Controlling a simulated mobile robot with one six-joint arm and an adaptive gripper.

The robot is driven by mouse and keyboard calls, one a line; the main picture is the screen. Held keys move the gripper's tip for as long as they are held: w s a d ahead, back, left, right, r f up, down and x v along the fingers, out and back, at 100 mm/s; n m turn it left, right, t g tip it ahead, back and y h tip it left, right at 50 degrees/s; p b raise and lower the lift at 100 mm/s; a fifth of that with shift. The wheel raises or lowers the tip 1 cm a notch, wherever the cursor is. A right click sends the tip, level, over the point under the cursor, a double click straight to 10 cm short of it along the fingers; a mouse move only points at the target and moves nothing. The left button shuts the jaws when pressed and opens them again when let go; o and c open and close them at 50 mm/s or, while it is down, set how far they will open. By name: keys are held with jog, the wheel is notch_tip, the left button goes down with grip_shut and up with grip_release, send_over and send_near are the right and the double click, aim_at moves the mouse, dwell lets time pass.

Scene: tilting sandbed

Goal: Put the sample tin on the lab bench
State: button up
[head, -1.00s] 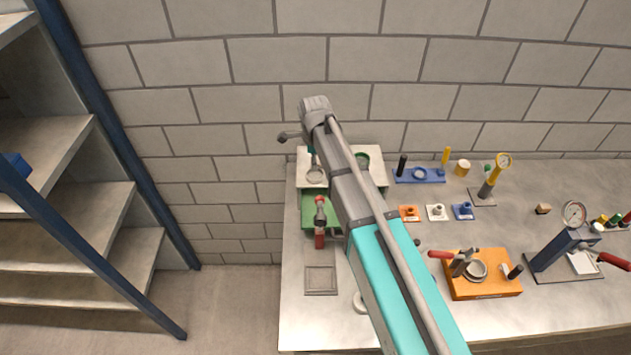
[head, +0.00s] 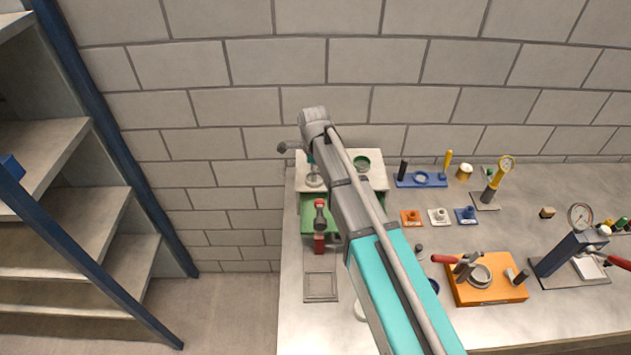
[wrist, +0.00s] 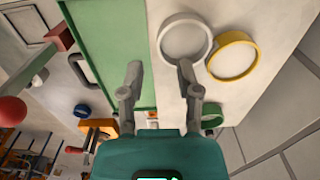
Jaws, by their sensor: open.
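I cannot tell for sure which thing is the sample tin. In the wrist view a round pale grey-rimmed piece (wrist: 184,38) lies on a cream surface, just beyond my gripper's right fingertip. A yellow-rimmed round piece (wrist: 232,55) touches or nearly touches it, and a green-rimmed one (wrist: 212,115) is nearer my gripper. My gripper (wrist: 160,72) is open and empty, with its fingers over the green and cream area. The lab bench (head: 330,335) is the grey worktop in the head view. My arm hides part of it.
An orange fixture (head: 488,292) with a red handle, a blue plate (head: 421,181) and a dial-gauge stand (head: 570,252) stand on the bench to the right. A square frame (head: 320,287) lies near the front left. Shelves are at far left.

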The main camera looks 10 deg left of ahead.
jog(key=shift+d+f+b, duration=0.1)
jog(key=shift+f+b, duration=2.2)
jog(key=shift+f, duration=0.15)
grip_shut()
